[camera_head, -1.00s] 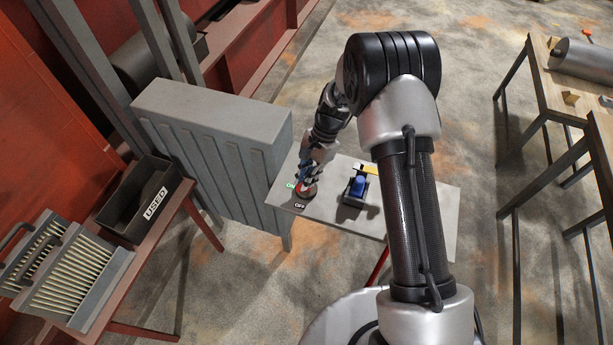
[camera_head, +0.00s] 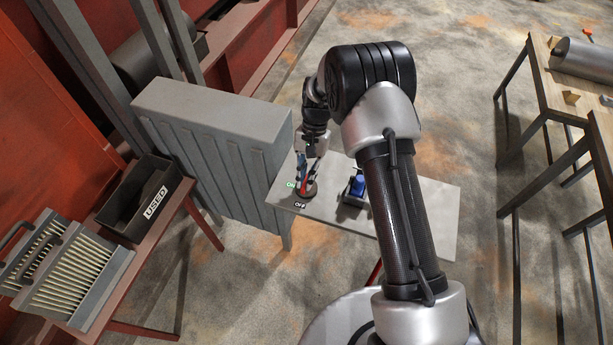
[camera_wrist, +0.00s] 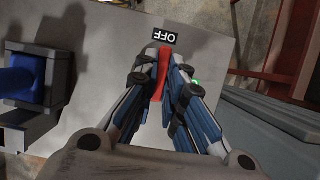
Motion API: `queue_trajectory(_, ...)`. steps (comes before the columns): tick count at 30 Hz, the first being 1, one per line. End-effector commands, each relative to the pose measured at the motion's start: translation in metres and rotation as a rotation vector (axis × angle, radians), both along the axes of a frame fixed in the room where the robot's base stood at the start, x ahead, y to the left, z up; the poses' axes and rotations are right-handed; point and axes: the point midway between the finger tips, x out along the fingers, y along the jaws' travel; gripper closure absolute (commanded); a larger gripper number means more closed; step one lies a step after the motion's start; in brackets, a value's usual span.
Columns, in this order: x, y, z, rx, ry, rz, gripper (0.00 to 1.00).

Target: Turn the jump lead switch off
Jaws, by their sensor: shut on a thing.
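The jump lead switch is a dark round base (camera_head: 304,191) with a red handle on the grey tabletop. The red handle (camera_wrist: 163,68) lies between my gripper's fingers in the wrist view, and its far end points at the black OFF label (camera_wrist: 163,37). The OFF label also shows in the head view (camera_head: 299,206), at the near side of the base. A green ON label (camera_head: 290,184) sits left of the base. My gripper (camera_head: 306,178) is shut on the red handle from above. The fingers hide part of the handle and base.
A blue part in a dark holder (camera_head: 355,190) stands right of the switch. A grey ribbed cabinet (camera_head: 210,150) is close on the left. The tabletop's right part (camera_head: 425,205) is clear.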

Motion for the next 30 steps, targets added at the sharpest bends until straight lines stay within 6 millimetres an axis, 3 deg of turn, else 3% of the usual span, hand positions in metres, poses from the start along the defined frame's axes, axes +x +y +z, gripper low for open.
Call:
queue_trajectory(9,-0.0004,-0.0002,-0.0004,0.0,0.0,0.005,1.0)
queue_trajectory(10,-0.0004,-0.0002,-0.0004,0.0,0.0,0.005,0.89)
queue_trajectory(18,-0.0003,0.0,-0.0003,0.0,0.0,0.003,0.71)
queue_trajectory(30,0.0021,-0.0005,0.0047,0.0,-0.001,0.002,0.7)
